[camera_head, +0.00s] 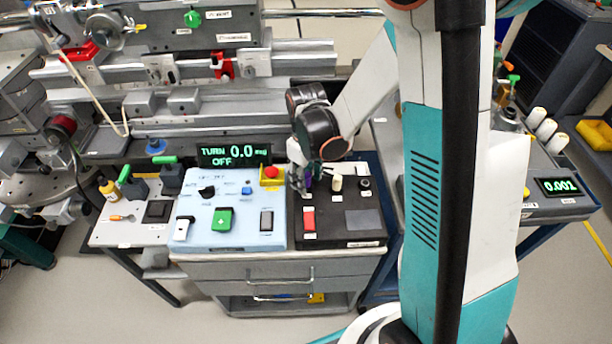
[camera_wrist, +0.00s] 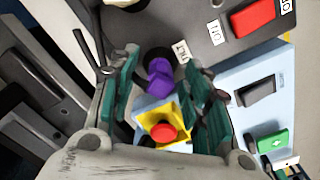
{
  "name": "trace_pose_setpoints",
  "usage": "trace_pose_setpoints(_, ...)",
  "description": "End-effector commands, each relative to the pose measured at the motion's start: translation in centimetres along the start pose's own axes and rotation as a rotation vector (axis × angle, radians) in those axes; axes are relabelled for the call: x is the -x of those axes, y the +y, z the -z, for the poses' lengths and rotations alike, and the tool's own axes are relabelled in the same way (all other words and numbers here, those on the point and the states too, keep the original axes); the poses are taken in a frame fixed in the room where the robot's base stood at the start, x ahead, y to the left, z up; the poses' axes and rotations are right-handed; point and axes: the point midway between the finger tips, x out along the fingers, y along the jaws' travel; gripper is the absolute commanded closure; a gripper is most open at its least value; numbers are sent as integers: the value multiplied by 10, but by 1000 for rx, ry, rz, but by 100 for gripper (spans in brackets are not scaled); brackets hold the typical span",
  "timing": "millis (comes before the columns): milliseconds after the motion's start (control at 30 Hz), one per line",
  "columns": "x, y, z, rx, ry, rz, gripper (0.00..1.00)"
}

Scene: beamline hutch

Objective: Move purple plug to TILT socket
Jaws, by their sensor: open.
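The purple plug (camera_wrist: 158,77) shows in the wrist view between the two green-padded fingers of my gripper (camera_wrist: 162,68). The fingers are open, with a gap visible on the plug's right; contact on its left is unclear. The plug stands at the dark panel (camera_wrist: 205,50), beside a small white label (camera_wrist: 181,50) that seems to read TILT upside down. In the head view my gripper (camera_head: 304,178) is low over the back left of the dark panel (camera_head: 337,239), and only a sliver of purple plug (camera_head: 308,183) shows. The socket under the plug is hidden.
A yellow box with a red button (camera_wrist: 162,131) sits close to the fingers. A cream knob (camera_head: 336,183) and a black round fitting (camera_head: 364,184) stand right of my gripper. A red switch (camera_head: 309,219) is in front. The light blue panel (camera_head: 252,238) adjoins left.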

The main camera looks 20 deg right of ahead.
Motion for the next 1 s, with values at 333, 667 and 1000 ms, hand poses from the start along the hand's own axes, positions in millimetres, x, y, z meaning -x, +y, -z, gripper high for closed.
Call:
trace_pose_setpoints(333,25,0,0,0,0,0,56)
trace_pose_setpoints(667,87,0,0,0,0,0,56)
trace_pose_setpoints(1000,119,0,0,0,0,0,56)
